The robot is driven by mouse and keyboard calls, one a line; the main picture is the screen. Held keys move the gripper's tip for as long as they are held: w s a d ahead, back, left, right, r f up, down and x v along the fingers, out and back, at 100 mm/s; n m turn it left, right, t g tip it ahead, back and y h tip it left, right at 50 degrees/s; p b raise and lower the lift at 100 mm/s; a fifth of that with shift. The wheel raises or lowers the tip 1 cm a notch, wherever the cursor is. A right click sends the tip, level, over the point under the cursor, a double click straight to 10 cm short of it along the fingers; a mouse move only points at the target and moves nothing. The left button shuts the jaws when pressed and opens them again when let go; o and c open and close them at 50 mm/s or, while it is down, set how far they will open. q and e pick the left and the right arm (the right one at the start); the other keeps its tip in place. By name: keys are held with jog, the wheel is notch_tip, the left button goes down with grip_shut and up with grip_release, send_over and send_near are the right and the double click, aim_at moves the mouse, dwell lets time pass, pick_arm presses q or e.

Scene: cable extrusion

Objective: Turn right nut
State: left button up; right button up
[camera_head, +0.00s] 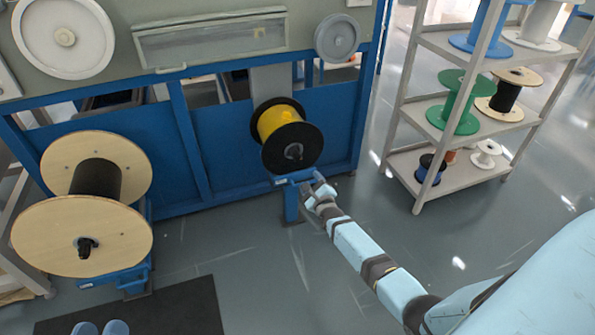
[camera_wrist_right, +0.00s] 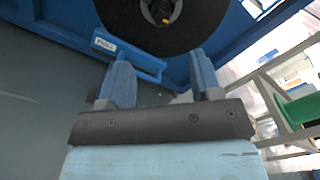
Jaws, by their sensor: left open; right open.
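The right nut (camera_head: 293,152) is a dark piece at the centre of the black spool (camera_head: 308,146) with yellow cable. In the right wrist view the nut (camera_wrist_right: 160,10) shows at the top edge, with a small yellow spot on it. My right gripper (camera_head: 319,188) is open and empty, just below and in front of this spool. In its own wrist view its two blue fingers (camera_wrist_right: 163,82) stand apart, below the nut and not touching it.
A blue stand (camera_head: 291,202) is under the black spool, close to my right gripper. A large wooden spool (camera_head: 60,236) stands at the left. A shelf rack (camera_head: 408,112) with several spools stands at the right. Floor between the spools is clear.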

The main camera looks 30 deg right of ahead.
aim_at(298, 160)
jog(key=b+x, duration=0.3)
jog(key=x, duration=0.3)
jog(key=b+x, duration=0.3)
jog(key=x, duration=0.4)
jog(key=shift+d+f+b, duration=0.15)
jog(key=shift+f+b, duration=0.1)
jog(key=shift+b, duration=0.1)
pick_arm(q)
jog(key=shift+w+a+f+m+h, duration=0.15)
jog(key=shift+w+f+m, duration=0.15)
jog(key=shift+f+m, duration=0.3)
jog(key=shift+w+a+f+m+h, duration=0.1)
jog(key=shift+w+a+f+m, duration=0.1)
jog(key=shift+w+f+m, duration=0.4)
jog(key=shift+w+a+f+m+h, duration=0.15)
jog(key=shift+f+m, duration=0.25)
jog(key=shift+f, duration=0.4)
pick_arm(e)
jog(key=shift+w+d+r, duration=0.15)
jog(key=shift+w, duration=0.3)
pick_arm(q)
jog(key=shift+s, duration=0.1)
pick_arm(e)
jog(key=c, duration=0.9)
